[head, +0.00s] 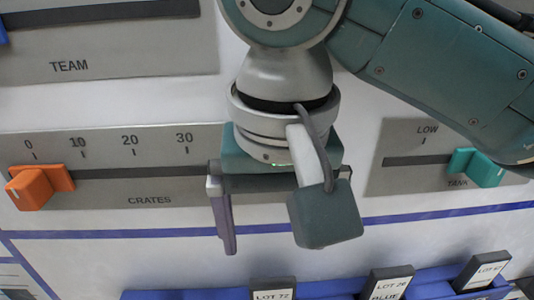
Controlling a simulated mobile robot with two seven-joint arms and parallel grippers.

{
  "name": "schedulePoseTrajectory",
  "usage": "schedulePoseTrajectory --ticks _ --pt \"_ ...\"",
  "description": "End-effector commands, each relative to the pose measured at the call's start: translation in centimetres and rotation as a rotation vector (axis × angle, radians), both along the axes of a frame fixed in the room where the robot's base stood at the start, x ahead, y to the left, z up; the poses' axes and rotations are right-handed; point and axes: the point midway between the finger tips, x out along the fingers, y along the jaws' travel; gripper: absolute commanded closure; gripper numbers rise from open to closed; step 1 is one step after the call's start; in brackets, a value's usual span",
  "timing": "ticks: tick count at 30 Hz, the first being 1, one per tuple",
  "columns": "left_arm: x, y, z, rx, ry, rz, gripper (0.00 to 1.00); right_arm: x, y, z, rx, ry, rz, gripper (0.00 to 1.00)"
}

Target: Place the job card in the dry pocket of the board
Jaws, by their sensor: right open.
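My right gripper (278,225) hangs open in front of the white board (110,108), near its CRATES slider. One long finger shows at its left side; a dark grey block with a cable hides much of its right side. I see nothing between the jaws. Below it, along the bottom edge, several dark-topped cards stand in a blue rack (190,294): a LOT 72 card (273,286), a LOT 26 BLUE card (388,284) and another LOT card (484,270). I cannot tell which is the job card. No pocket marked dry shows. My left gripper is out of view.
An orange slider knob (36,186) sits near 0 on the CRATES plate (100,140). A teal knob (476,168) sits on the plate at right, partly under my arm. The TEAM plate (130,50) is at upper left.

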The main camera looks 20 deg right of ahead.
Motion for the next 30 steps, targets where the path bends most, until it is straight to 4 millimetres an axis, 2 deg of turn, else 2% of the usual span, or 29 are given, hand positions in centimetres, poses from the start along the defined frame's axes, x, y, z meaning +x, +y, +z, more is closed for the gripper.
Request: schedulePoseTrajectory --ticks 5,9,11,14,21,24,30 --pt "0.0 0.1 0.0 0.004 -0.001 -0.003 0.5 -1.5 1.2 -1.2 0.058 0.002 0.074 0.0" --pt "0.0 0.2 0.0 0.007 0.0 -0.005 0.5 -4.5 2.9 -3.0 0.176 -0.039 0.217 0.0" --pt "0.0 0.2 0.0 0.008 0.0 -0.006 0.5 -5.8 2.9 -3.6 0.213 -0.077 0.267 0.0" --pt "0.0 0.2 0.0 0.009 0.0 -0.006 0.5 -7.9 1.4 -4.5 0.222 -0.141 0.324 0.0" --pt "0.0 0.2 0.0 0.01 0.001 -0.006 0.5 -13.0 -5.5 -5.7 0.052 -0.2 0.405 0.0" --pt "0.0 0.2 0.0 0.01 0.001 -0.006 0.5 -14.3 -7.6 -5.6 -0.013 -0.194 0.43 0.0" --pt "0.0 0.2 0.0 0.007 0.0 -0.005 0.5 -15.0 -8.7 -5.6 -0.05 -0.188 0.448 0.0"
